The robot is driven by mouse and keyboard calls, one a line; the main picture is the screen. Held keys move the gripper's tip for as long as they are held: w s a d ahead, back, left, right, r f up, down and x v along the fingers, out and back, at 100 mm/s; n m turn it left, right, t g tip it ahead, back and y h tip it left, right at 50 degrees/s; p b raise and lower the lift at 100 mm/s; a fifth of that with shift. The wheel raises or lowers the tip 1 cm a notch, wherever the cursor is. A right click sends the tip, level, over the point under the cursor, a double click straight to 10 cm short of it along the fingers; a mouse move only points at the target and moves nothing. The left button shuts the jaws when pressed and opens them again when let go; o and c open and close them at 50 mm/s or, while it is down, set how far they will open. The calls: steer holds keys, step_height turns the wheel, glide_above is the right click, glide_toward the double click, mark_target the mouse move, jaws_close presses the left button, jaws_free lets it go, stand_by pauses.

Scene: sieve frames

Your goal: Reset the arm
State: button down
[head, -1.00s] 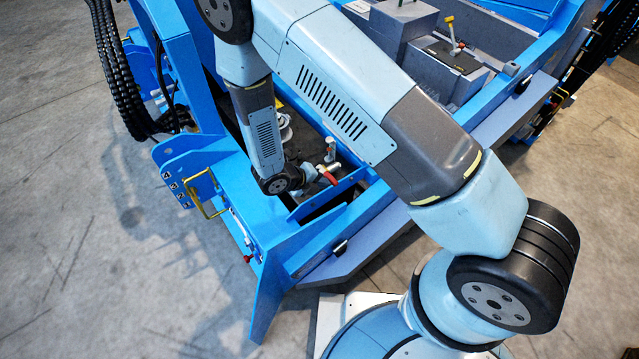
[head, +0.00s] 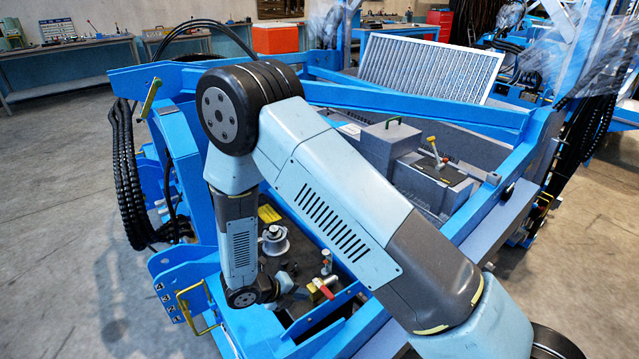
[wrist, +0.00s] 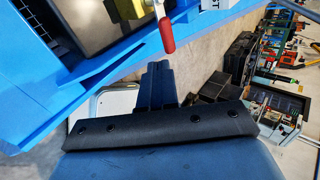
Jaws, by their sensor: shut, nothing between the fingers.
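My arm reaches over the blue machine frame (head: 330,92) and bends down at its left side. My gripper (wrist: 157,78) shows in the wrist view as dark fingers, closed together and empty. In the head view its dark end (head: 285,283) is small and partly hidden by my wrist link. A red-handled valve lever (head: 325,288) is just right of it, and the red handle (wrist: 167,35) points toward the fingertips in the wrist view. The handle looks apart from the fingers; the exact gap cannot be told.
A grey box with a green handle (head: 392,140) and a small lever with a yellow knob (head: 434,148) stand inside the frame. A white-framed filter panel (head: 430,68) leans behind. A yellow grab handle (head: 195,303) is at the left. Open floor (head: 60,200) lies left.

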steer(key=w+d+r+m+g+y, duration=0.1)
steer(key=w+d+r+m, duration=0.1)
steer(key=d+r+m, duration=0.6)
steer(key=w+d+r+m+g+y, duration=0.1)
steer(key=d+r+m, duration=0.3)
steer(key=r, duration=0.8)
steer(key=w+d+r+m+g, duration=0.15)
steer(key=d+r+m, duration=0.25)
steer(key=r+m, duration=0.5)
steer(key=s+d+r+m+t+y, duration=0.2)
steer(key=s+d+r+m+y, duration=0.1)
steer(key=s+d+r+m, duration=0.4)
steer(key=s+d+r+m+t+y, duration=0.2)
steer(key=s+d+r+m, duration=0.6)
steer(key=r+m, duration=0.5)
steer(key=s+m, duration=0.1)
steer(key=s, duration=0.1)
steer(key=shift+s+d+m+y, duration=0.2)
steer(key=shift+s+m+y, duration=0.1)
steer(key=shift+s+y, duration=0.1)
steer(key=shift+d, duration=0.1)
